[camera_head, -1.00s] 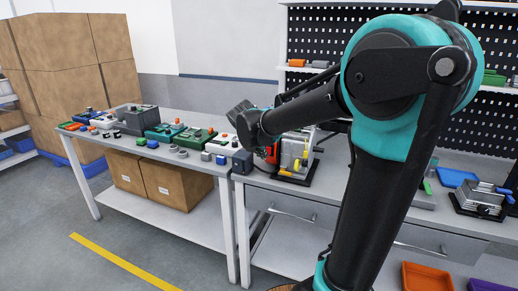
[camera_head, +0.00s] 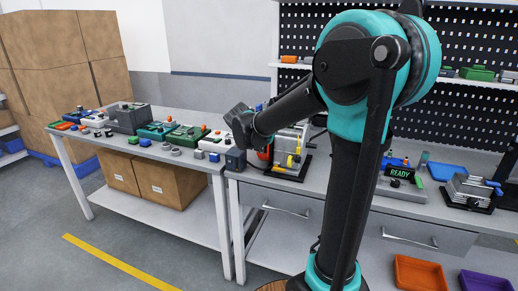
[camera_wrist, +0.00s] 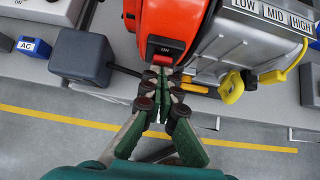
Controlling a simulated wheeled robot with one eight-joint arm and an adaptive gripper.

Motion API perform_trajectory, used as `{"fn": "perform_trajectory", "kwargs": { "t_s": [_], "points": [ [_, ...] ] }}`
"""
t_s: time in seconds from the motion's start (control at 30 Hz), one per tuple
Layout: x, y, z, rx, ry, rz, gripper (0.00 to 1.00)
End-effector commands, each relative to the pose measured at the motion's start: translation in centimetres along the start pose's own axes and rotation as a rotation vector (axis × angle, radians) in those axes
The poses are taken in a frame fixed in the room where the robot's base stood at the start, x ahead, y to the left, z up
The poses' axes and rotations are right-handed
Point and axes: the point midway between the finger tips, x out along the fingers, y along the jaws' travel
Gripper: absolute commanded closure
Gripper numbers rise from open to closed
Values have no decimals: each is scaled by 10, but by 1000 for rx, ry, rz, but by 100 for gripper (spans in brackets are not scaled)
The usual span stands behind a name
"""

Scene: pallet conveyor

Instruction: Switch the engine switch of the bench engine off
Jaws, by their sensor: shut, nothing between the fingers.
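The bench engine (camera_head: 293,150) stands on the workbench, with a red-orange housing, a grey body and yellow parts. In the wrist view its red housing (camera_wrist: 180,18) is at the top centre. The engine switch (camera_wrist: 165,50) is a black panel marked ON with a red part at its lower edge. My gripper (camera_wrist: 162,76) is shut and empty, its fingertips just below the switch in the picture. I cannot tell whether they touch it. In the head view my wrist (camera_head: 243,122) is left of the engine, and the fingers are not clearly visible.
A dark grey block (camera_wrist: 80,57) stands left of my fingers. A yellow handle (camera_wrist: 231,87) and a LOW, MID, HIGH label (camera_wrist: 272,14) are on the engine's right. Several small devices cover the left table (camera_head: 205,165). A READY display (camera_head: 400,172) is right of my arm.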

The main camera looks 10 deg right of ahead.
Motion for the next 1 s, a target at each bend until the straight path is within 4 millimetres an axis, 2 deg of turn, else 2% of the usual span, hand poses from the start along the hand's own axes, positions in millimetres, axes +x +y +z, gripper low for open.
{"fn": "perform_trajectory", "kwargs": {
  "t_s": [0.27, 0.6, 1.0],
  "points": [
    [0, 1, 7, 0, -8, 0, 100],
    [-10, 0, 17, 0, -10, -1, 100],
    [-12, 1, 17, 0, -10, -2, 100]
  ]
}}
